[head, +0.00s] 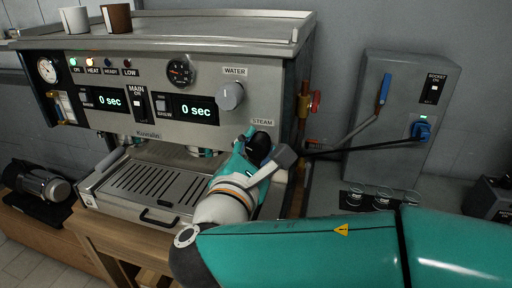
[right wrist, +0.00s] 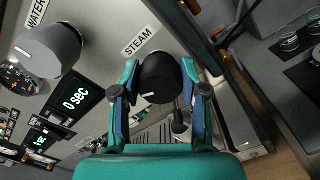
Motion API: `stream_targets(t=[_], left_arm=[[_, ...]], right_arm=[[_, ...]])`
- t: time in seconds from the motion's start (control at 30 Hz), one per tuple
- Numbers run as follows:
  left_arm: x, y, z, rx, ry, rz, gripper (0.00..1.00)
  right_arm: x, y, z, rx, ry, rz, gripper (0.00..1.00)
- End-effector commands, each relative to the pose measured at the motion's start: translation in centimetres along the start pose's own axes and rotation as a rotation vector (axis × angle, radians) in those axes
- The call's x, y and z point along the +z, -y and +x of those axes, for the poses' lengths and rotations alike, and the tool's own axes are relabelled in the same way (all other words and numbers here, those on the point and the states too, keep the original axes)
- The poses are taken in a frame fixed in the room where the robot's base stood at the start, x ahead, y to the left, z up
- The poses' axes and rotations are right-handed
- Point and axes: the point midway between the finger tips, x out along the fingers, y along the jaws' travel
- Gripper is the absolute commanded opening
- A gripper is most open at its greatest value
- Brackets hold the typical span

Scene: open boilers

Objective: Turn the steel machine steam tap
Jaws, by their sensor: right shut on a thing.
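The steel machine (head: 60,110) stands on a wooden cabinet, with its front panel facing me. Its black steam tap (head: 261,144) is below the STEAM label at the panel's right side. In the right wrist view the black tap (right wrist: 160,78) sits between the two fingers, with a short white mark on its face. My right gripper (head: 250,150) is at the tap, and its fingers (right wrist: 159,92) are shut on it from both sides. The arm partly hides the tap in the head view. My left gripper is not in view.
The grey water knob (head: 230,95) is above and left of the tap. A drip tray (head: 150,185) is below. A red-handled valve (head: 315,101) on a copper pipe and a grey socket box (head: 400,110) are at right. Two cups (head: 117,18) stand on top.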

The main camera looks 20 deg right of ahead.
Motion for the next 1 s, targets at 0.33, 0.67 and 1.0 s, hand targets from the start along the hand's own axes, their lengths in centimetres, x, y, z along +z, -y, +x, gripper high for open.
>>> stream_targets(t=[0.33, 0.67, 1.0], left_arm=[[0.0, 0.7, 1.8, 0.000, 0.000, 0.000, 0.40], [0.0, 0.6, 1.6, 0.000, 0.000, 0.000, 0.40], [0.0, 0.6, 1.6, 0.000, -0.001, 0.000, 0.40]], right_arm=[[-0.2, 0.3, 0.1, -0.002, 0.002, 0.094, 0.09], [0.0, 0.1, 0.1, -0.003, 0.001, 0.096, 0.56], [0.0, 0.1, 0.0, -0.003, 0.002, 0.096, 0.69]])
